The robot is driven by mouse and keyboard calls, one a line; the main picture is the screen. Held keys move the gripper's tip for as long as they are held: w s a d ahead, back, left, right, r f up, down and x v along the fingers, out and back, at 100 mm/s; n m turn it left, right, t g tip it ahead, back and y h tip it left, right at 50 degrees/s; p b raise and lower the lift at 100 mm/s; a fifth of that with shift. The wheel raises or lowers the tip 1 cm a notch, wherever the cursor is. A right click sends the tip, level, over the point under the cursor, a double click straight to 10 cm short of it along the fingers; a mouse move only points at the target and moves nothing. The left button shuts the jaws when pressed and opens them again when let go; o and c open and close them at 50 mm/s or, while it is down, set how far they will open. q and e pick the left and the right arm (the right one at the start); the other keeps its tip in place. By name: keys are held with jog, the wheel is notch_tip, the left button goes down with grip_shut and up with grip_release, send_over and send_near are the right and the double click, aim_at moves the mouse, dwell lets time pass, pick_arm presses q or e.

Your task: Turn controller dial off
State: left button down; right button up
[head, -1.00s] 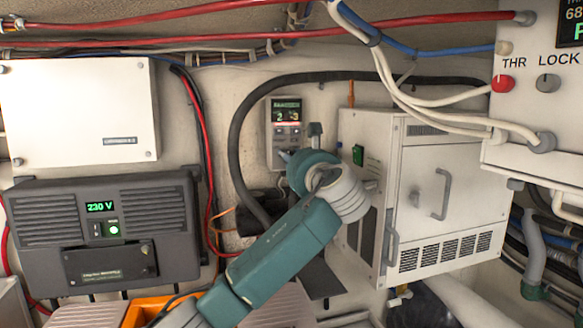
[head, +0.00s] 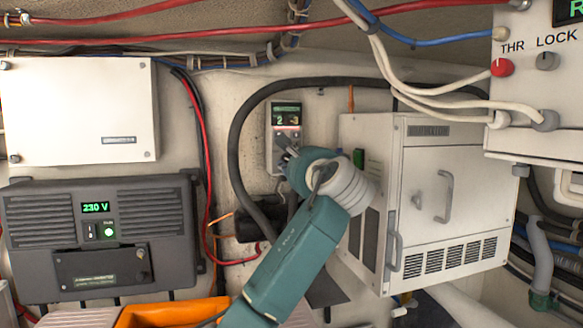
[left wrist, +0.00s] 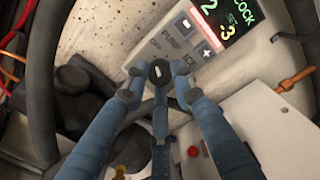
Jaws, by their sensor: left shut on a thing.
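The controller (head: 284,117) is a small pale grey panel on the back wall with a lit display. A black dial (left wrist: 160,72) with a white mark sits at the panel's lower end. My left gripper (head: 287,151) is at the bottom of the controller. In the left wrist view, its fingertips (left wrist: 160,88) are on either side of the dial, shut on it. In the head view the gripper and wrist hide the dial. My right gripper is not in view.
A white cabinet (head: 460,160) with handles stands close right of my left wrist. A thick black hose (head: 237,125) loops around the controller. A dark 230 V unit (head: 75,225) and an orange bin (head: 165,314) are at left. Cables hang at upper right.

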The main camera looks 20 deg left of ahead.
pick_arm(q)
jog(key=shift+w+f+n, duration=0.1)
jog(key=shift+f+n, duration=0.3)
jog(key=c, duration=1.4)
grip_release()
jog(key=shift+d+r, duration=0.1)
jog(key=shift+c, duration=0.2)
jog(key=shift+r, duration=0.1)
jog(key=v, duration=1.2)
jog(key=shift+d, duration=0.1)
